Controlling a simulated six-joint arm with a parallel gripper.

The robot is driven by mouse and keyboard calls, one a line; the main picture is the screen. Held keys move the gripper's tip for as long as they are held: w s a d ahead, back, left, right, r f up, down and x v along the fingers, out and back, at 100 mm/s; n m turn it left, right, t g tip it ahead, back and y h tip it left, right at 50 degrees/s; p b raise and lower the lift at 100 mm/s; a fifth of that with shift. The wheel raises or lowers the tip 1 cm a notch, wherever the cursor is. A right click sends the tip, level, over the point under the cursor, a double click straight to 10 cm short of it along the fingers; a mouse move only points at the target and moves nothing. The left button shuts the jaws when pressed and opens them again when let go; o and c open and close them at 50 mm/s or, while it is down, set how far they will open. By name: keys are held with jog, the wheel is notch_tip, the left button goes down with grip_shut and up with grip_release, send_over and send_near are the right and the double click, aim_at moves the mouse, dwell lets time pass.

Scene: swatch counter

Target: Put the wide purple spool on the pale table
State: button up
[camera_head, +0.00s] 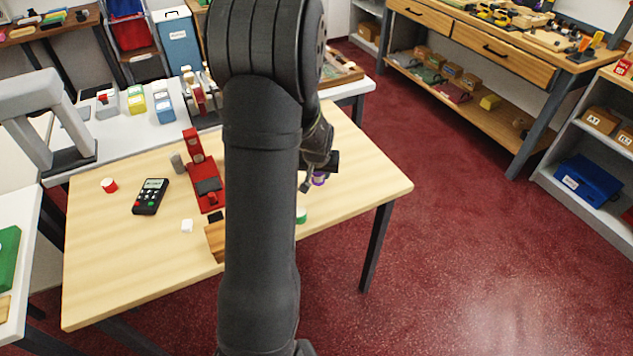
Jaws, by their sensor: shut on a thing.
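A purple spool (318,180) shows as a small patch between the fingers of my gripper (314,183). My gripper is shut on it, above the right part of the pale wood-topped table (350,170). Most of the spool is hidden by the fingers, so its width is hard to tell. It looks held above the tabletop, but the gap is unclear. My dark arm hides the middle of the table. A green and white spool-like piece (301,216) sits on the table near its front edge, below my gripper in the picture.
A wooden block (215,241) is partly hidden. The table's right end is clear.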

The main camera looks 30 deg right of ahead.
aim_at(317, 182)
jog(key=shift+w+f, duration=0.15)
jog(key=shift+w, duration=0.05)
jog(key=shift+f, duration=1.95)
jog(key=o, duration=1)
jog(key=shift+f, duration=0.15)
jog(key=shift+c, duration=0.2)
jog(key=v, duration=1.2)
jog(key=shift+r, duration=0.25)
jog(key=shift+f, duration=0.1)
jog(key=x, duration=1.2)
jog(key=shift+f, duration=0.1)
